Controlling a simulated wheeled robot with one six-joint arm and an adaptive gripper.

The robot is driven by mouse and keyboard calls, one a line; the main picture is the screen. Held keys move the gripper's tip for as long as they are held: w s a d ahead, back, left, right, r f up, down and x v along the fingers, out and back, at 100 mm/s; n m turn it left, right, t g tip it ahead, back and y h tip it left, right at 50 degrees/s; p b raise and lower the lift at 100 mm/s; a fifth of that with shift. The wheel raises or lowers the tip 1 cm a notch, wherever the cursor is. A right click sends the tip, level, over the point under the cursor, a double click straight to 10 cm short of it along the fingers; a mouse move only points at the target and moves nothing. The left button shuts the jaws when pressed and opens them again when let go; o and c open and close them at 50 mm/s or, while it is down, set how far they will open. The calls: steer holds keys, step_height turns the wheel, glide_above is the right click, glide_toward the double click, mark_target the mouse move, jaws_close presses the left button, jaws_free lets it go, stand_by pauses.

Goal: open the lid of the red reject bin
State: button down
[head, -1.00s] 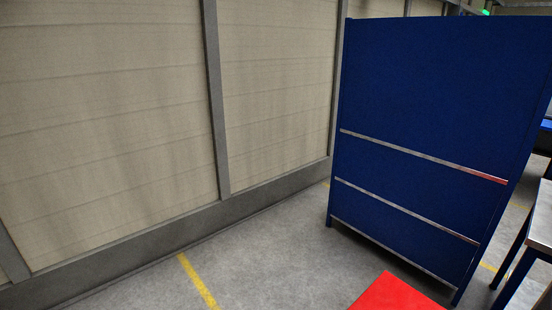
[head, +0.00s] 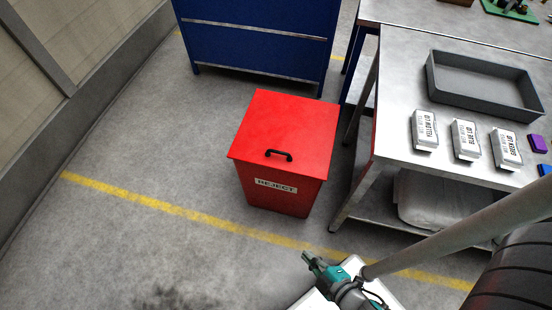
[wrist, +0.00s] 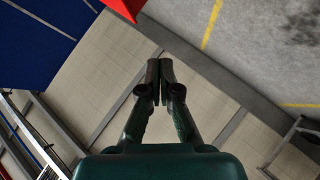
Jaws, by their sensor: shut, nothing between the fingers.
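The red reject bin (head: 282,190) stands on the floor in the middle of the head view, with a REJECT label on its front. Its red lid (head: 290,122) is closed, and a black handle (head: 278,154) sits near the lid's front edge. My gripper (head: 306,258) is low in the head view, in front of the bin and apart from it. In the wrist view my gripper (wrist: 160,64) has its fingers together with nothing between them. A red corner of the bin (wrist: 124,6) shows at the top of the wrist view.
A steel table (head: 395,85) stands right of the bin, holding a grey tray (head: 480,85) and several labelled boxes (head: 425,128). A blue cabinet (head: 255,35) stands behind the bin. The floor left and front of the bin is clear, with a yellow line (head: 190,213).

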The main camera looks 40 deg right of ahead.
steer(key=w+d+f+n+g+h, duration=0.1)
steer(key=w+d+f+n+h, duration=0.1)
steer(key=w+f+n, duration=0.45)
steer(key=n+g+h, duration=0.2)
steer(key=n+h, duration=0.7)
steer(key=n, duration=0.1)
glide_toward(277, 164)
steer(key=x, duration=0.3)
steer(key=r+x, duration=0.1)
steer(key=x, duration=0.2)
steer(key=r+x, duration=0.1)
steer(key=x, duration=0.2)
steer(key=shift+w+d, duration=0.3)
steer(key=shift+d, duration=0.05)
steer(key=shift+r, duration=0.15)
